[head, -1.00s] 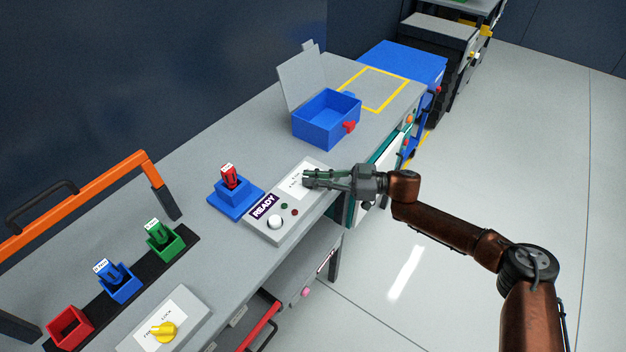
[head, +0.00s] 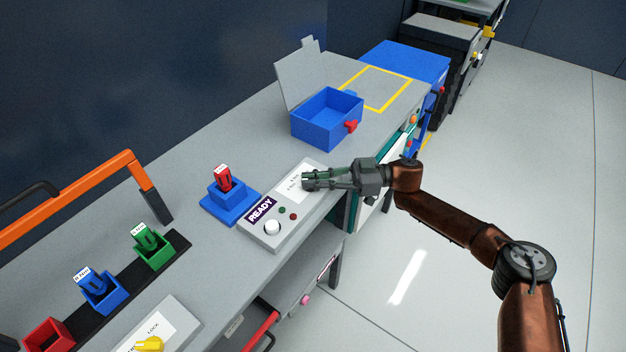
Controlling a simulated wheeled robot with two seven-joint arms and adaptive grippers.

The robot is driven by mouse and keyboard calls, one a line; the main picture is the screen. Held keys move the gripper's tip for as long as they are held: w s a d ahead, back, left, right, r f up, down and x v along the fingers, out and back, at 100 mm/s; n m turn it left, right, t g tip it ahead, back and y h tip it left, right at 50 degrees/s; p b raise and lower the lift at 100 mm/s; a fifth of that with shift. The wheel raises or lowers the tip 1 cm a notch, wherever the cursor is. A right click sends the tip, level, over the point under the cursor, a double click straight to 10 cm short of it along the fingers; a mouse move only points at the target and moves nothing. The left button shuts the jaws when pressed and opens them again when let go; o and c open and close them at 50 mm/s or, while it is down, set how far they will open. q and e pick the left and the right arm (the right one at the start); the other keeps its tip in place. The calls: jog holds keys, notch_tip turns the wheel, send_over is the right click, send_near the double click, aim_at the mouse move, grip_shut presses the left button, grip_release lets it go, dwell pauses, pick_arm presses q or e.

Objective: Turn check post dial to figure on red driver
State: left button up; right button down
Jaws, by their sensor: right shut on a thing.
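The check post panel (head: 262,234) is a grey box on the bench with a purple READY label, a white round knob and two small lamps. A white scale plate (head: 290,186) is at its far end. My right gripper (head: 308,180) is shut over that end, and its fingers hide what they hold, at the spot of the dial. The red driver (head: 223,176) stands upright in a blue stepped holder (head: 231,203) left of the panel. It has a white label, too small to read. My left gripper is not in view.
An open blue box (head: 328,120) with a red latch stands behind the panel. A rack (head: 120,292) holds blue and green drivers beside an empty-looking red socket (head: 48,336). An orange handle frame (head: 75,195) and a yellow knob (head: 149,344) are at left.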

jog(key=c, duration=2)
grip_release()
jog(key=shift+o, duration=0.2)
jog(key=w+d, duration=0.1)
jog(key=d, duration=1.1)
